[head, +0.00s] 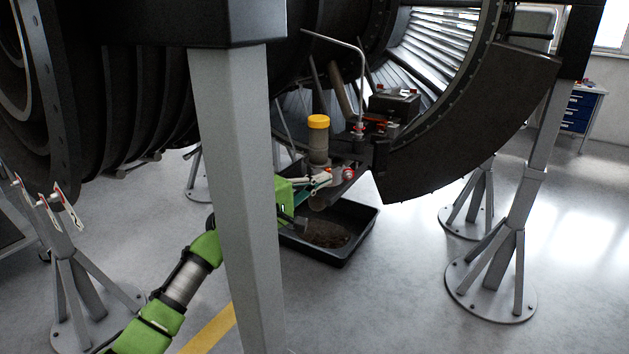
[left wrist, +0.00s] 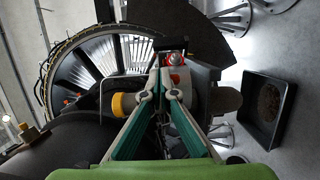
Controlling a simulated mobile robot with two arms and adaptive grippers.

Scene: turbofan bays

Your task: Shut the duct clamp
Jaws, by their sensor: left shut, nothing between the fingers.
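A small red and silver fitting (head: 348,173), which looks like part of the duct clamp, sits under the engine beside a grey duct. In the left wrist view the red fitting (left wrist: 175,58) is just beyond my fingertips. I cannot tell how far the clamp stands open. My left gripper (head: 325,178) is shut and empty, close to the fitting; whether it touches is unclear. In the left wrist view the gripper's tips (left wrist: 172,74) meet in front of the duct and hide part of it. My right gripper is not in view.
A yellow-capped cylinder (head: 318,140) stands just above my left gripper. A black drip tray (head: 350,252) lies on the floor below. A grey stand post (head: 240,190) crosses in front of my left arm. A dark curved cowl (head: 470,130) hangs to the right.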

